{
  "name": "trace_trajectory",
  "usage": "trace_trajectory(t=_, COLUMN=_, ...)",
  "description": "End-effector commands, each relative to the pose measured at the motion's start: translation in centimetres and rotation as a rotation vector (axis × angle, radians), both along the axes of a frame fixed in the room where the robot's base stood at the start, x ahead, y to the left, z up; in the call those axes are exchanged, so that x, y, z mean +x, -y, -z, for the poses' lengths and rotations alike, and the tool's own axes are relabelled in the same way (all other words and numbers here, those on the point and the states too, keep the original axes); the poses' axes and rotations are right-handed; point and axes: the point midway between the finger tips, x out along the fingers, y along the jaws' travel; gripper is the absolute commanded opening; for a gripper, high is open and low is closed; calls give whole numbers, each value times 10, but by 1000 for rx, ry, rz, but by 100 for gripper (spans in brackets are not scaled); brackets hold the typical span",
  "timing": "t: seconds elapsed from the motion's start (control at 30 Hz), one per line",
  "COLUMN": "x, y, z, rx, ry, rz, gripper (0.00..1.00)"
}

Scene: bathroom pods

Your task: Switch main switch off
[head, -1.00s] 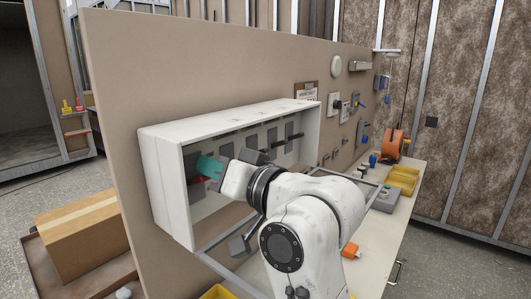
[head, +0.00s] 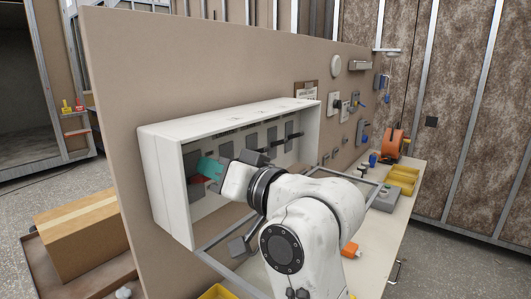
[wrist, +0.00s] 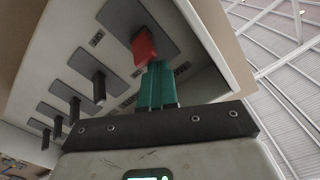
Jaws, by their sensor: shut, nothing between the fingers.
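The main switch has a red lever (wrist: 144,47) on a grey plate, at the end of a row of switches in the wrist view. In the head view a little of the red lever (head: 201,184) shows just below my fingers, at the left end of the open white box. My gripper (head: 208,166) has teal fingers and reaches into the box. The fingers are shut and empty. In the wrist view their tips (wrist: 157,66) are right at the end of the red lever; I cannot tell whether they touch.
Several dark levers (wrist: 99,88) stand along the row beside the red one. The white box (head: 170,190) has raised walls around my gripper. Its open cover frame (head: 225,238) hangs below, near my arm. A workbench (head: 385,235) with yellow bins lies at the right.

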Motion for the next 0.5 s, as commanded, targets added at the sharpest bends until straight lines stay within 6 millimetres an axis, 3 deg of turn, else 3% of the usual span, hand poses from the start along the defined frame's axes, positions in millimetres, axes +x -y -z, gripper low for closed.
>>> trace_trajectory(t=0.5, x=0, y=-1, z=16, rx=-1, ry=-2, rz=-2, gripper=0)
